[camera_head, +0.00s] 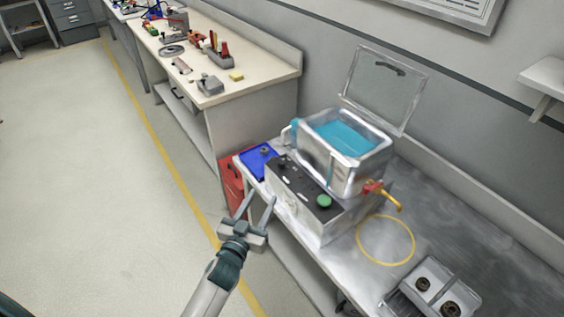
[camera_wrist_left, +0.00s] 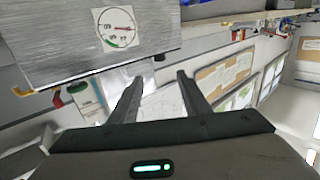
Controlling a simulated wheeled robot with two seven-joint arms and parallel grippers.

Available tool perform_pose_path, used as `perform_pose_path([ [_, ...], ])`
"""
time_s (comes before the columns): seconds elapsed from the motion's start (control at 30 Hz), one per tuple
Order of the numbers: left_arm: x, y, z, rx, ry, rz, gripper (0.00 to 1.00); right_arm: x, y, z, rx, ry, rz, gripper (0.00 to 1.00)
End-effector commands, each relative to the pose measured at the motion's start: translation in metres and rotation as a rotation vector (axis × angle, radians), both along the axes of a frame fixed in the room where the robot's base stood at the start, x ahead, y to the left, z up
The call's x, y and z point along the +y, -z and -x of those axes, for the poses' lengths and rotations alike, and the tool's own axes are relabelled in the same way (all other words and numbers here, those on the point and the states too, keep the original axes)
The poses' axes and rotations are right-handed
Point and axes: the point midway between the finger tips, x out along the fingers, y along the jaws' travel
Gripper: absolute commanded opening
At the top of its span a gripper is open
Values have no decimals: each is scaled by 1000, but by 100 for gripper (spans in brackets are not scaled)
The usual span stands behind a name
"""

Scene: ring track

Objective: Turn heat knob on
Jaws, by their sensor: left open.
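A metal bath with blue liquid (camera_head: 341,133) stands on the steel bench, its clear lid (camera_head: 386,88) raised. Its front housing (camera_head: 289,204) has a dark top panel (camera_head: 293,180) with small light marks and a round green knob (camera_head: 323,201) near the right end. I cannot tell which control is the heat knob. My left gripper (camera_head: 261,198) is open and empty, in front of the housing's left part and apart from the green knob. The left wrist view shows its spread fingers (camera_wrist_left: 159,78) and a brushed metal face (camera_wrist_left: 60,50) with a round dial gauge (camera_wrist_left: 117,28).
A blue tray (camera_head: 256,158) sits left of the housing. A red-and-yellow valve (camera_head: 378,192) projects on the right, above a yellow ring (camera_head: 385,240) on the bench. A metal holder (camera_head: 432,289) is at front right. A second workbench (camera_head: 205,25) with tools stands behind. The left floor is clear.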

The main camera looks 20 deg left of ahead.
Motion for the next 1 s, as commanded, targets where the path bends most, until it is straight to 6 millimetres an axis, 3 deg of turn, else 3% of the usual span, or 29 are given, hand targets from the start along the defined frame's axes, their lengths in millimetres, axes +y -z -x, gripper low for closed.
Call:
perform_pose_path([
  [0.37, -2, -3, -30, -1, 0, 1, 43, 0, -9, 0, -1, 0, 0, 31],
  [1.0, -8, -2, -136, 0, -1, 2, 43, 1, -27, 0, -1, 1, -1, 31],
])
